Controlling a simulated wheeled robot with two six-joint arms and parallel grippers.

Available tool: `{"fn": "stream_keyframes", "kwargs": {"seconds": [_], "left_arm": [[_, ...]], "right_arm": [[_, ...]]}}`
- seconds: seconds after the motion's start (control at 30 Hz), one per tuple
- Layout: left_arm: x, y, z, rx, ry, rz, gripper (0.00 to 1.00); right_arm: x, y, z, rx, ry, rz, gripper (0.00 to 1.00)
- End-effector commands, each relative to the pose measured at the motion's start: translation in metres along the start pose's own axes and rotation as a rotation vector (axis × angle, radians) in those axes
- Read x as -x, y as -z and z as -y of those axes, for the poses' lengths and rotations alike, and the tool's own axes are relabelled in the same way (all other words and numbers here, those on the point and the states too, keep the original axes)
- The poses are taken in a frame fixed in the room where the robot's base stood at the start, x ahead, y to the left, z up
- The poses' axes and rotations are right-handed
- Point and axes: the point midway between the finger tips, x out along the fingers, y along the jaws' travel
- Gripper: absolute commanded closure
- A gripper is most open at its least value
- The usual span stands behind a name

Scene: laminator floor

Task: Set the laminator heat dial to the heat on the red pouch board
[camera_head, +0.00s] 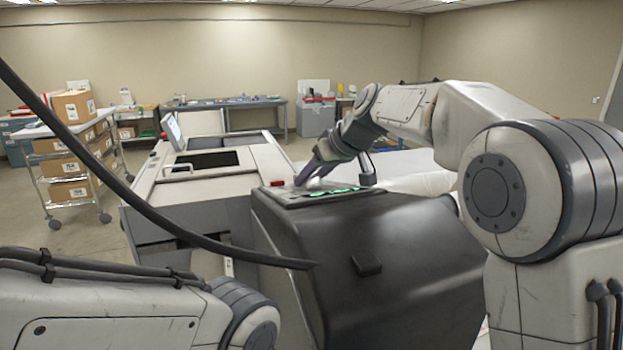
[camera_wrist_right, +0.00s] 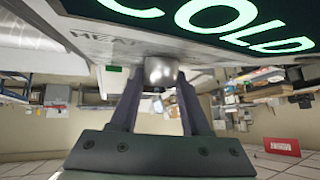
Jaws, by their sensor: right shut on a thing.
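The laminator's black housing (camera_head: 390,250) stands in front of me, with a panel on top. My right gripper (camera_head: 308,176) reaches down to that panel. In the right wrist view my right gripper (camera_wrist_right: 160,84) is shut on the silver heat dial (camera_wrist_right: 161,70), one finger on each side. The word HEAT is printed beside the dial. A dark display (camera_wrist_right: 230,20) near it reads COLD in green letters. A small red sign (camera_wrist_right: 283,146) with white marks shows at the right of the wrist view; I cannot read it or tell if it is the pouch board. My left gripper is out of view.
A red button (camera_head: 277,183) sits at the panel's left edge. A long machine bed (camera_head: 210,188) with a tilted screen (camera_head: 174,131) extends behind. A cart with boxes (camera_head: 73,107) stands at the left, and a workbench (camera_head: 225,104) at the back wall. Open floor lies between the cart and machine.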

Motion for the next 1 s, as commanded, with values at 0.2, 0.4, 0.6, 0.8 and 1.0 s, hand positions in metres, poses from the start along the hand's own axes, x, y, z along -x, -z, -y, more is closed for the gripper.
{"fn": "stream_keyframes", "kwargs": {"seconds": [0.2,0.4,0.6,0.8,1.0], "left_arm": [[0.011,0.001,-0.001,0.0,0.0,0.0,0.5],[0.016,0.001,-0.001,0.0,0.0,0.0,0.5],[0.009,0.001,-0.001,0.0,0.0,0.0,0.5],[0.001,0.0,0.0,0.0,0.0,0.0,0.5],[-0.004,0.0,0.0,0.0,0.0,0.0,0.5]], "right_arm": [[0.002,0.003,0.004,-0.085,-0.174,-0.001,1.0],[0.0,0.002,0.004,-0.169,-0.334,0.0,1.0],[-0.002,0.0,0.004,-0.248,-0.479,-0.001,1.0],[-0.002,0.0,0.003,-0.312,-0.594,-0.001,1.0],[-0.002,0.0,0.003,-0.354,-0.666,-0.001,1.0]]}}
